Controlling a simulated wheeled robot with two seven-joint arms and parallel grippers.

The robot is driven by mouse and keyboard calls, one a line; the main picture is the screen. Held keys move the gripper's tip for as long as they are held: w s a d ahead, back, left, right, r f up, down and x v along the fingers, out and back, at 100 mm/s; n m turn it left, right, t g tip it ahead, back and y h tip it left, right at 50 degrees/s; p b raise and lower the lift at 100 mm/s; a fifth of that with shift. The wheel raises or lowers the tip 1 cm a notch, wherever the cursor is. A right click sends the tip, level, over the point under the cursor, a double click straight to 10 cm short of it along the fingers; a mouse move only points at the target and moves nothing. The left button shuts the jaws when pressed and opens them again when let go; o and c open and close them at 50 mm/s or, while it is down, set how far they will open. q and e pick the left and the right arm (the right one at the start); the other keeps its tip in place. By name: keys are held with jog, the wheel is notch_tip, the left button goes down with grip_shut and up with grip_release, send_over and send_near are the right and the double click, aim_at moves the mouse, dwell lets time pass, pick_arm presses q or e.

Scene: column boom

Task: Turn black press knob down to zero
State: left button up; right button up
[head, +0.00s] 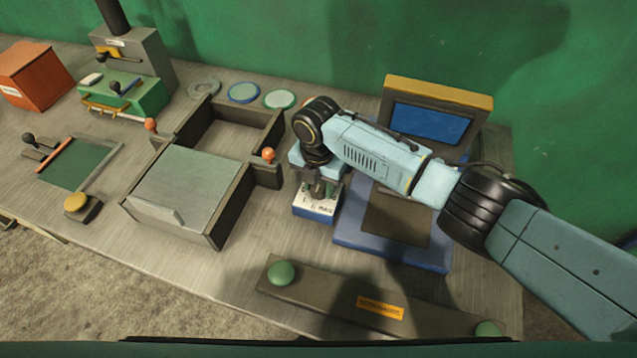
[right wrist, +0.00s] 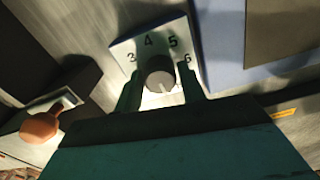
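The black press knob (right wrist: 159,74) stands on a white dial plate (right wrist: 125,54), where the numbers 3, 4, 5 and 6 show in the right wrist view. A pale mark on the knob points toward the bottom of that view. The knob sits on a small blue-and-white box (head: 316,204) in the head view. My right gripper (right wrist: 160,84) comes down over it, one finger on each side of the knob. Whether the fingers touch the knob or leave a slim gap is unclear. The lowest dial numbers are hidden behind the gripper. My left gripper is out of view.
Left of the box stands a dark frame with a metal lid (head: 188,188) and an orange-knobbed handle (head: 268,156). A blue-based panel (head: 390,250) is close on the right. A bar with green buttons (head: 281,273) lies at the front edge.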

aim_at(318, 185)
jog(key=o, duration=0.3)
jog(key=shift+r, duration=0.1)
notch_tip(318, 185, up, 13)
dwell(0.4)
dwell(0.5)
